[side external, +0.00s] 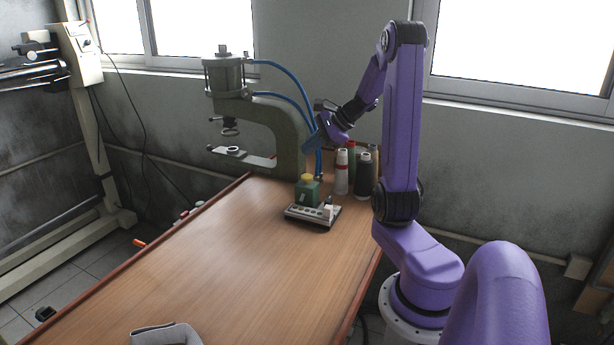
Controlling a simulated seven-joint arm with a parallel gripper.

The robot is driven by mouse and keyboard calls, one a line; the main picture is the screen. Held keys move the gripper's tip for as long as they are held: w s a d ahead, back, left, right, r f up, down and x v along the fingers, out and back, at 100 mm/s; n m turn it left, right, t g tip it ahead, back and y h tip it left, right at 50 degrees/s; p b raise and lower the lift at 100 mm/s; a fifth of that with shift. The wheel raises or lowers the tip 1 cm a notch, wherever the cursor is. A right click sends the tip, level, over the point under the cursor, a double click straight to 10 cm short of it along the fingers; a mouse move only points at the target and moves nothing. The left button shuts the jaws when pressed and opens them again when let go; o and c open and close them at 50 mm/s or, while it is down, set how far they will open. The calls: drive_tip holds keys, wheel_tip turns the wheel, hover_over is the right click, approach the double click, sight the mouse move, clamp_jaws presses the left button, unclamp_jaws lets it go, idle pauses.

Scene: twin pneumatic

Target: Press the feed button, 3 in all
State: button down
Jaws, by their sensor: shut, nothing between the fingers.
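A small green box with a yellow button on top (307,178) stands near the far end of the wooden table. I take the yellow button for the feed button, though no label on it is readable. My gripper (318,140) is shut and empty, well above the table and above the box in the picture, apart from it. Its fingertips are small and partly lost against the blue hoses and the press frame.
A green pneumatic press (275,112) with blue hoses stands behind the box. A low panel (313,214) with several small parts sits in front of the box. The table's middle (235,250) is clear; a grey object (165,333) lies at the near edge.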

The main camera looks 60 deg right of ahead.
sight(310, 176)
idle(0.9)
wheel_tip(310, 176, up, 4)
drive_tip(key=shift+f, duration=0.1)
idle(0.4)
drive_tip(key=shift+f, duration=4.4)
drive_tip(key=shift+f, duration=0.15)
drive_tip(key=shift+f, duration=0.3)
